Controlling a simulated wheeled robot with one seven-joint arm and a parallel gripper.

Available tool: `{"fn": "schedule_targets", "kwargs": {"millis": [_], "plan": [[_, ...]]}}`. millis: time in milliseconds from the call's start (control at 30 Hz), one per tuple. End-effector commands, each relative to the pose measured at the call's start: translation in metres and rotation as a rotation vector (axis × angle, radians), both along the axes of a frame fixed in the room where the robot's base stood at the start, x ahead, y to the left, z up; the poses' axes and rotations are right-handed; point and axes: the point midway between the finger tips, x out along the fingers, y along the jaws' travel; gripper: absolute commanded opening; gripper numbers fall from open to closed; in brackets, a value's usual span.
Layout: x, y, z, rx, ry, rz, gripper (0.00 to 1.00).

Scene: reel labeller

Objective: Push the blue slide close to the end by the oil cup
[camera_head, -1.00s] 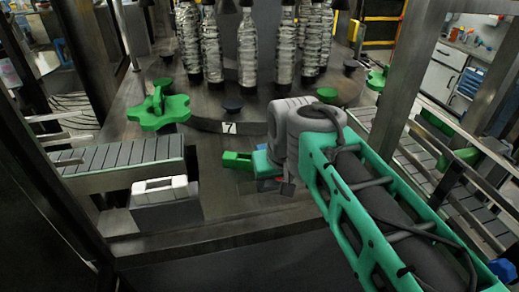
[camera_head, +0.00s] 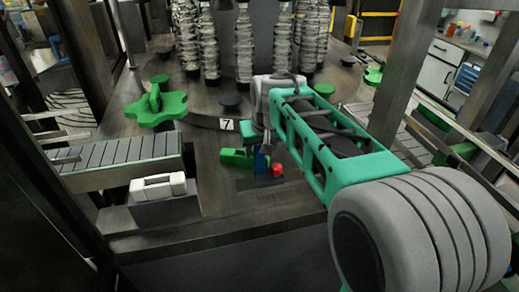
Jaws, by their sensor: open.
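The blue slide (camera_head: 262,163) shows as a small upright blue piece on the dark machine table, just under my gripper. A small red round-topped part (camera_head: 277,170) sits close to its right. A green block (camera_head: 237,158) lies close to its left. My gripper (camera_head: 268,146) is open and points down at the blue slide, close above or against it; I cannot tell if they touch. The fingertips are small and partly hidden by my arm. I cannot make out which part is the oil cup.
Green star wheels (camera_head: 157,106) stand at the left and right. Several clear bottles (camera_head: 245,45) stand behind. A grey slatted conveyor (camera_head: 120,153) and a white-topped box (camera_head: 158,187) are at left. The front table strip is clear.

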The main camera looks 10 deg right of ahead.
Motion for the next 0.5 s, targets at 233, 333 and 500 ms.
{"fn": "schedule_targets", "kwargs": {"millis": [233, 333, 500], "plan": [[-0.0002, 0.0, 0.0002, 0.0, 0.0, 0.0, 0.34], [-0.0002, 0.0, 0.0003, 0.0, 0.0, 0.0, 0.26], [-0.0002, -0.0001, 0.0005, 0.0, 0.0, 0.0, 0.12]]}}
